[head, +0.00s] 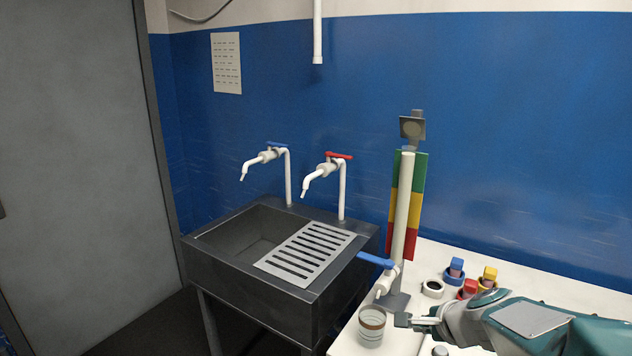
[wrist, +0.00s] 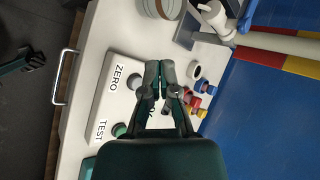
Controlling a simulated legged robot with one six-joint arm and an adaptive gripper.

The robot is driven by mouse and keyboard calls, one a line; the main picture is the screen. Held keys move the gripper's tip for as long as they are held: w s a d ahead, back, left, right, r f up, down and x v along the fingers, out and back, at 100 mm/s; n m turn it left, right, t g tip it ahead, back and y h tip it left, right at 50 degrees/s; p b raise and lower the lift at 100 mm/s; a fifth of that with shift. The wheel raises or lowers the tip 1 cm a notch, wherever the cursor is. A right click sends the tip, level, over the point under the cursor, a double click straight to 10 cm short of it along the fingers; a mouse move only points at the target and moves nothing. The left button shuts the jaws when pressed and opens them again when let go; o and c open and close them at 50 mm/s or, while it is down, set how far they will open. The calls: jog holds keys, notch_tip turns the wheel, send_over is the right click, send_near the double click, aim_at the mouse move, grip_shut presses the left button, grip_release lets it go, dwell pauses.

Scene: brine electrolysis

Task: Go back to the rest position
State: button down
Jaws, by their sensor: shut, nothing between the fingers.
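My gripper (head: 404,320) is low over the white worktop in the head view, pointing left, with its tip just right of a striped cup (head: 371,327). In the wrist view the two fingers of my gripper (wrist: 159,66) are together with nothing between them. The cup (wrist: 160,8) shows at the top edge there, apart from the fingers. My arm (head: 530,320) comes in from the right and hides part of the worktop.
A white column with a blue-handled tap (head: 376,261) stands behind the cup. A white ring (head: 433,288) and blue, yellow and red pieces (head: 467,290) lie behind my arm. A ZERO/TEST box (wrist: 118,95) is beside the fingers. A sink (head: 250,250) stands left.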

jog(key=s+a+r+n+g+h, duration=0.1)
jog(key=s+a+r+n, duration=0.1)
jog(key=s+n, duration=0.6)
jog(key=s+a+r+n+g+h, duration=0.1)
jog(key=s+a+r+n+h, duration=0.1)
jog(key=s+n, duration=0.7)
jog(key=s+a, duration=0.1)
jog(key=s, duration=0.2)
jog(key=shift+a+r+g, duration=0.25)
jog(key=shift+a+g, duration=0.05)
jog(key=shift+a, duration=0.1)
